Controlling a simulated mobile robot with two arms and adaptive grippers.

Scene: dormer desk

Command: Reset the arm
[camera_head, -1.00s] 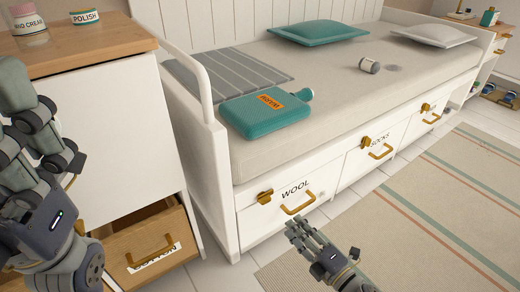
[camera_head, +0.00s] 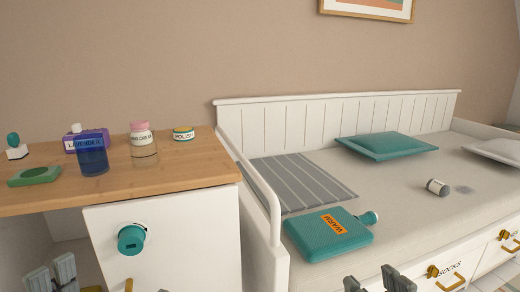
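The head view shows only the fingertips of both my grippers at its bottom edge. My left gripper (camera_head: 51,276) is at the lower left, in front of the desk unit. Its fingertips stand apart with nothing between them. My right gripper (camera_head: 374,283) is at the bottom, right of the middle, in front of the daybed. The rest of both grippers and arms is below the frame.
The wooden desk top (camera_head: 195,172) holds a blue cup (camera_head: 92,156), a hand cream jar (camera_head: 140,134), a polish tin (camera_head: 183,134) and a green dish (camera_head: 35,177). A teal bottle (camera_head: 325,235) lies on the daybed (camera_head: 400,205). A small jar (camera_head: 437,187) lies farther right.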

